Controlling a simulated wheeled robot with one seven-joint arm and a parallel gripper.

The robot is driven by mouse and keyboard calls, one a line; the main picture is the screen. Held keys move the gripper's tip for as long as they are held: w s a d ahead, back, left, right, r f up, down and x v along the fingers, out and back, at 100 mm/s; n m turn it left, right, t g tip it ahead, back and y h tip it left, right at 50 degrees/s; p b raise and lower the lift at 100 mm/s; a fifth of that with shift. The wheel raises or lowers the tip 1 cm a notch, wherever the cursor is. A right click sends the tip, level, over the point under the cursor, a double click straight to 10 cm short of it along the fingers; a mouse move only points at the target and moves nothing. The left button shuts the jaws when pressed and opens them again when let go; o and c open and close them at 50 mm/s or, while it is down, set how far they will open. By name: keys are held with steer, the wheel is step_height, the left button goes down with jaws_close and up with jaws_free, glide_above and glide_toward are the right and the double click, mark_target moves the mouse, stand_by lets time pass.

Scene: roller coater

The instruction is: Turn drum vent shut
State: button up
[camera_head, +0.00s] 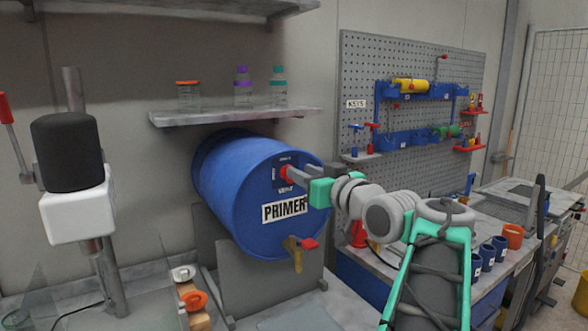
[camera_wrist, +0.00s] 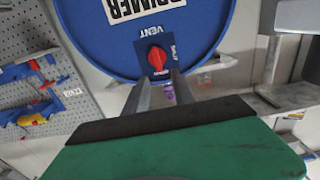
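A blue drum (camera_head: 235,190) labelled PRIMER lies on its side in a grey cradle, its round end facing right and forward. In the wrist view its end face (camera_wrist: 100,45) appears upside down. The red vent knob (camera_wrist: 156,57) sits on a dark plate beside the word VENT; the small markings around it are too blurred to read surely. My gripper (camera_wrist: 159,78) is open, its two grey fingers pointing at the face, one either side of the knob in the picture. Contact cannot be told. In the head view my gripper (camera_head: 294,178) partly covers the vent.
A brass tap (camera_head: 294,254) with a red handle juts from the drum below the vent. A shelf (camera_head: 235,115) with bottles and a jar hangs above. A pegboard (camera_head: 365,90) with tools is behind my arm; blue cups (camera_head: 487,256) stand on the bench at right.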

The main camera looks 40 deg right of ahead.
steer(key=w+p, duration=0.1)
steer(key=w, duration=0.3)
steer(key=shift+w+d, duration=0.15)
steer(key=shift+w, duration=0.25)
steer(key=shift+c, duration=0.3)
jaws_close()
